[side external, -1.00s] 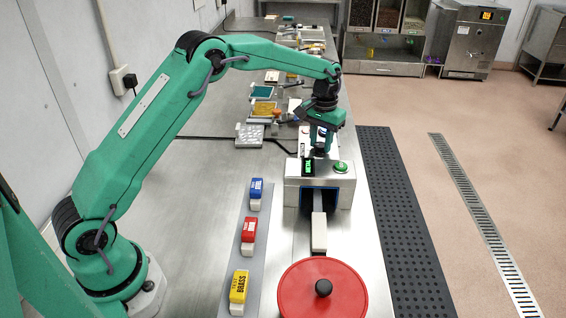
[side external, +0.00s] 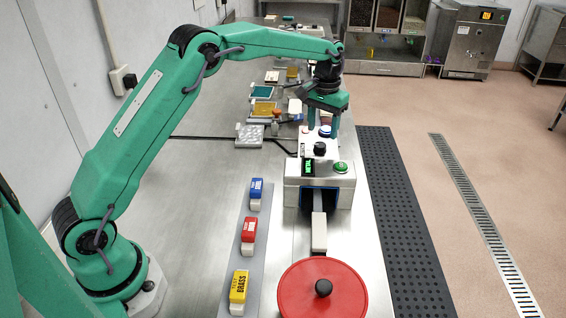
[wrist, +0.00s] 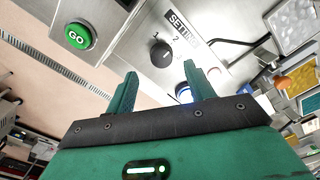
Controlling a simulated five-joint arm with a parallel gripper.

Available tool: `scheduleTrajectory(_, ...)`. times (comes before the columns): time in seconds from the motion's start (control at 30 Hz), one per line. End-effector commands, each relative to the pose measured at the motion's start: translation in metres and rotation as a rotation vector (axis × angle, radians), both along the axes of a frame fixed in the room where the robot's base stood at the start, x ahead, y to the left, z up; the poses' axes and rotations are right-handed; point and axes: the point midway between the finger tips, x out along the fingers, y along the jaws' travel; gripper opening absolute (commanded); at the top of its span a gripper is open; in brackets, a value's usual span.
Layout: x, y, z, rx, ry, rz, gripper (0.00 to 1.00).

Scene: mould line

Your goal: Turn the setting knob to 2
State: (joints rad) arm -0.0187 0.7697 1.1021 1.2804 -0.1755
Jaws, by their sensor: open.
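The setting knob (wrist: 162,54) is round and black, in the upper middle of the wrist view, beside the printed "SETTING" label and the numbers 1 and 2. Which number its mark points at is too small to tell. In the side view the knob (side external: 320,149) stands on top of the white and steel machine box (side external: 291,169). My gripper (wrist: 158,80) is open and empty. In the side view my gripper (side external: 323,134) hangs above and behind the knob, apart from it.
A green GO button (wrist: 78,36) sits near the knob; it also shows in the side view (side external: 341,167). A blue-lit part (wrist: 184,94) is partly hidden by a finger. A red round lid (side external: 345,290) and blue, red and yellow blocks (side external: 239,287) lie in front.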

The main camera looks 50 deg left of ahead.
Motion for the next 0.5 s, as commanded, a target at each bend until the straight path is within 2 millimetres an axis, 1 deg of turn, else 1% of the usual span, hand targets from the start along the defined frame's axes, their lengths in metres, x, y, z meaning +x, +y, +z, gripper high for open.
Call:
scheduleTrajectory(0.03,0.000,0.000,0.007,0.000,-0.002,0.000,0.54)
scheduleTrajectory(0.2,0.000,-0.001,0.022,0.000,0.001,-0.001,0.54)
scheduleTrajectory(0.33,0.000,-0.001,0.027,0.000,0.001,-0.001,0.54)
scheduleTrajectory(0.5,0.000,-0.001,0.027,0.000,0.002,-0.001,0.54)
